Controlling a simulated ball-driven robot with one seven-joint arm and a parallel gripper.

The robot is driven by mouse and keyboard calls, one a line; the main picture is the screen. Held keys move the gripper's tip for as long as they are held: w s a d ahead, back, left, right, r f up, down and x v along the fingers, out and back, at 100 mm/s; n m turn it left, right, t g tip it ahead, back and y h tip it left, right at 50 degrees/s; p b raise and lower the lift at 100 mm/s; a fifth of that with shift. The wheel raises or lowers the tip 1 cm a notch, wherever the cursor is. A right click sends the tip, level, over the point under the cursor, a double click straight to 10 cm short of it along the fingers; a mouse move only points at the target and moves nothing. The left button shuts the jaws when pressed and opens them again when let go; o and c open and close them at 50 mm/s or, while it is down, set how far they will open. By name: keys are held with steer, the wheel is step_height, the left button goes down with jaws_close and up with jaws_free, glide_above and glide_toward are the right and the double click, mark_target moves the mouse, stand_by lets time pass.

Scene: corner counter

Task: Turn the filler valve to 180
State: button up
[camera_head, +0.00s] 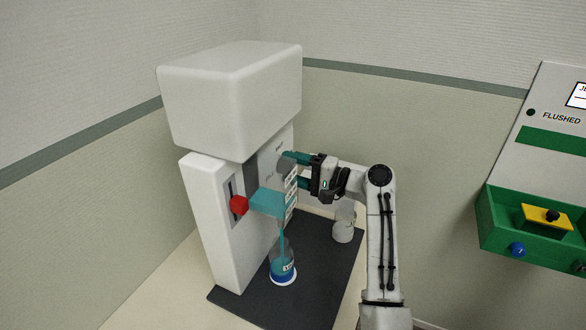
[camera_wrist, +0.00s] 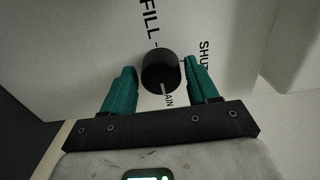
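The filler valve appears as a black round knob (camera_wrist: 161,72) on the white panel in the wrist view. A pale pointer line on it faces the lower edge of the picture, towards partly hidden lettering ending in "AIN". "FILL" is above left and "SHUT" is to the right. My gripper (camera_wrist: 160,72) has its teal fingers on either side of the knob, with a thin gap visible at the left finger. In the head view my gripper (camera_head: 292,170) reaches the side of the white filler machine (camera_head: 232,95), where the knob is mostly hidden.
A red block (camera_head: 239,205) sits at a slot in the machine's front, beside a teal spout block (camera_head: 267,202). A clear bottle with a blue base (camera_head: 283,268) stands below on the dark mat (camera_head: 240,296). A grey panel with a green tray (camera_head: 490,222) is at right.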

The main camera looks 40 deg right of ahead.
steer(key=shift+o, duration=1)
steer(key=shift+a, duration=0.1)
steer(key=b+v, duration=0.3)
steer(key=v, duration=0.7)
steer(key=shift+s, duration=0.35)
